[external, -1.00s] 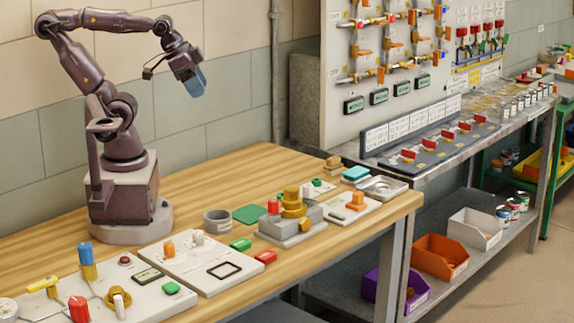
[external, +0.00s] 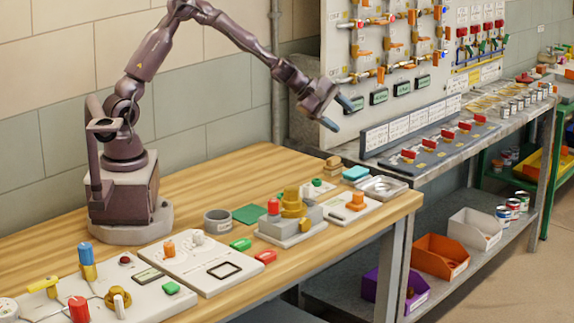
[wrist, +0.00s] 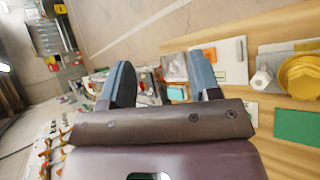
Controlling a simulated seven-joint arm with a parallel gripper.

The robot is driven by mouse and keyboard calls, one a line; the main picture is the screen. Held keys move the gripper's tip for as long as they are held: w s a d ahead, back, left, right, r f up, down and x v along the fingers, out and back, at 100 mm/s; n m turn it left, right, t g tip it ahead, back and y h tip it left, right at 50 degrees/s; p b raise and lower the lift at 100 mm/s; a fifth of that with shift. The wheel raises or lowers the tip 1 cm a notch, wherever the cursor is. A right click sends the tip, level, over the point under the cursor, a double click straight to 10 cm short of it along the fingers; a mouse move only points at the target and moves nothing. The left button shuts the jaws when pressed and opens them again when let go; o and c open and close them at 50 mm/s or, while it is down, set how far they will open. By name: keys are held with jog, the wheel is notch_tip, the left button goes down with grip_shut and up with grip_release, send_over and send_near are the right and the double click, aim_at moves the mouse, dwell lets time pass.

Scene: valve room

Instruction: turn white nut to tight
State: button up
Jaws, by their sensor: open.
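A small white nut-like piece (wrist: 262,77) shows in the wrist view beside the large yellow round fitting (wrist: 300,77). In the external view the yellow fitting (external: 291,203) stands on a grey block, and that white piece is hard to make out behind it. Another whitish knob (external: 197,239) stands on the white board beside an orange knob; I cannot tell which is the white nut. My gripper (external: 341,113) is open and empty, high above the table's right end. Its two blue-grey fingers (wrist: 162,78) are spread apart in the wrist view.
A white plate with an orange knob (external: 355,201) and a metal tray (external: 382,187) lie at the table's right end. A green mat (external: 252,214) and a grey cup (external: 217,220) are left of the grey block. A valve panel (external: 388,60) stands behind my gripper.

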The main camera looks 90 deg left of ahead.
jog(key=a+f+n+g+y, duration=0.2)
jog(key=a+f+n+g, duration=0.25)
jog(key=n, duration=0.45)
jog(key=n+g+h, duration=0.1)
jog(key=n+g, duration=0.5)
jog(key=n, duration=0.1)
send_over(308, 185)
jog(key=f, duration=0.1)
notch_tip(308, 185, down, 13)
jog(key=shift+d+f, duration=0.1)
jog(key=shift+c, duration=0.2)
jog(key=c, duration=0.9)
